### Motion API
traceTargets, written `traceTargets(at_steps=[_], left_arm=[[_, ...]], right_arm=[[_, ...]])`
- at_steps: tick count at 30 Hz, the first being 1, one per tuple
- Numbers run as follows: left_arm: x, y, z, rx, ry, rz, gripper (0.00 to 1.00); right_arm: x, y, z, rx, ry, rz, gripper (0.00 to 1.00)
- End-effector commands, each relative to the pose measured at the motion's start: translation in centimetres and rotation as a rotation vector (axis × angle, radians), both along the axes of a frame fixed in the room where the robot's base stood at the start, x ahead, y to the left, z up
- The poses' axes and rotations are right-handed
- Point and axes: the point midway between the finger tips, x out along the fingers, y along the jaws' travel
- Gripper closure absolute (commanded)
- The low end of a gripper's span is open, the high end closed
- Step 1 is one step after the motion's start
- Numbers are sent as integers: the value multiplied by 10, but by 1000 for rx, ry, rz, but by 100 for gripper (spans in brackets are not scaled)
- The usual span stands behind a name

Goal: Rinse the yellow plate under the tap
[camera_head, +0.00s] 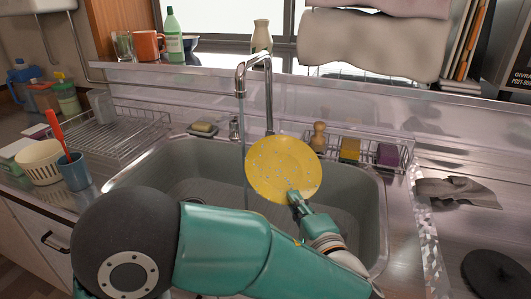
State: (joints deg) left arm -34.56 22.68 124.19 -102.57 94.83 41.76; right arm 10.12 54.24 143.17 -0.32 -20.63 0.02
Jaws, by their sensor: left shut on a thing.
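The yellow plate (283,165) is held up above the sink (150,180), its face turned toward me, with pale spots like droplets on it. My left gripper (295,195) is shut on the plate's lower rim. The chrome tap (268,95) rises behind the plate. A thin stream of water falls from its spout, just at or beside the plate's left edge; I cannot tell if it touches the plate. The plate hides part of the tap's base and of the sink. My right gripper is not in view.
A wire dish rack (120,135) stands left of the sink, near a blue cup (74,172) and a cream basket (40,160). A wire caddy (370,152) with sponges and a brush sits behind the sink. A grey cloth (458,190) lies at right.

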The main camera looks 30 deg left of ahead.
Motion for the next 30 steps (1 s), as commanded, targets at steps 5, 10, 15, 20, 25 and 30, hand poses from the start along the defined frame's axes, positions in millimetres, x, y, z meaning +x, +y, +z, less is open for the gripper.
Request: traceTargets(at_steps=[5,10,15,20,25,30], left_arm=[[-4,-6,8,0,-3,-1,100],[-13,-17,19,-1,-4,-2,100],[-21,-27,30,0,-3,-2,100],[-28,-36,38,0,-3,-2,100],[-31,-39,41,0,-3,0,100],[-31,-39,41,0,-3,0,100]], right_arm=[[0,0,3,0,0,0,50],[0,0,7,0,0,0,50],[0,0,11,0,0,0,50],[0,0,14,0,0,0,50],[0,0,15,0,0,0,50],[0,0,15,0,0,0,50]])
